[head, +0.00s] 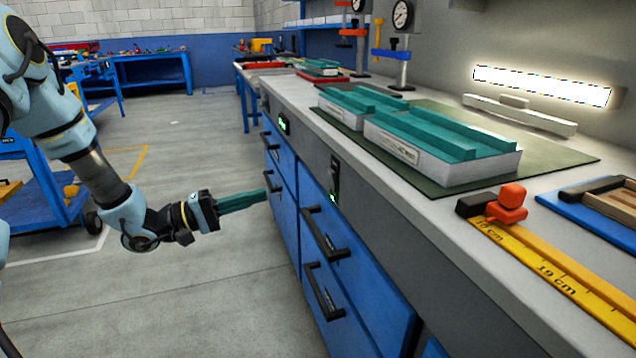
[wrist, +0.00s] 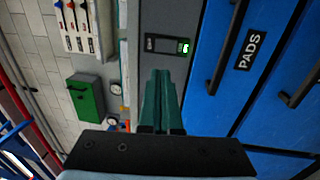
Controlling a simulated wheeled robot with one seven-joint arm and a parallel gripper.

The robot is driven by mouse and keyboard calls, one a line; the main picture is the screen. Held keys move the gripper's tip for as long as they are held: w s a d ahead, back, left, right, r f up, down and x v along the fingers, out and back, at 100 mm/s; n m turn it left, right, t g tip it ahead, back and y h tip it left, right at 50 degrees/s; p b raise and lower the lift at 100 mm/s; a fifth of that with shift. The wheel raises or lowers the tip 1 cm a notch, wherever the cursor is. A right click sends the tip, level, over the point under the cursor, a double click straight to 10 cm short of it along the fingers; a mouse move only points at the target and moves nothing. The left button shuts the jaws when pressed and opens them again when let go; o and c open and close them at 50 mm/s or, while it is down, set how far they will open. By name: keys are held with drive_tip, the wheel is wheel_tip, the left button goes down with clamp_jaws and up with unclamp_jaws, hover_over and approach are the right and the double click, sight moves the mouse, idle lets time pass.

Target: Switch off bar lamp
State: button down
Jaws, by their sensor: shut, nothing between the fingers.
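The bar lamp (head: 540,85) glows bright white on the grey wall above the bench, in the head view. A black rocker switch (head: 334,178) with a small lit green mark is on the bench's grey front strip. A black switch plate with a green light (wrist: 168,45) shows in the wrist view, just beyond the fingertips. I cannot tell which lamp or device it serves. My gripper (head: 264,195) has teal fingers, shut and empty, pointing at the bench front. The fingers also show in the wrist view (wrist: 160,75), apparently apart from the plate.
Another small green-lit panel (head: 284,125) is farther along the bench front. Blue drawers (head: 345,270) with protruding black handles (head: 325,235) lie below the strip. Teal-topped blocks (head: 440,135) lie on a green mat. The floor (head: 200,300) beside the bench is clear.

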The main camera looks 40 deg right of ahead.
sight(329, 173)
drive_tip(key=x, duration=1.4)
drive_tip(key=shift+r, duration=0.1)
drive_tip(key=p, duration=0.2)
drive_tip(key=r+y+p, duration=0.1)
drive_tip(key=p, duration=0.1)
drive_tip(key=shift+s+d+r, duration=0.2)
drive_tip(key=shift+d+r, duration=0.05)
drive_tip(key=shift+d, duration=0.1)
drive_tip(key=shift+f, duration=0.4)
drive_tip(key=shift+r, duration=0.1)
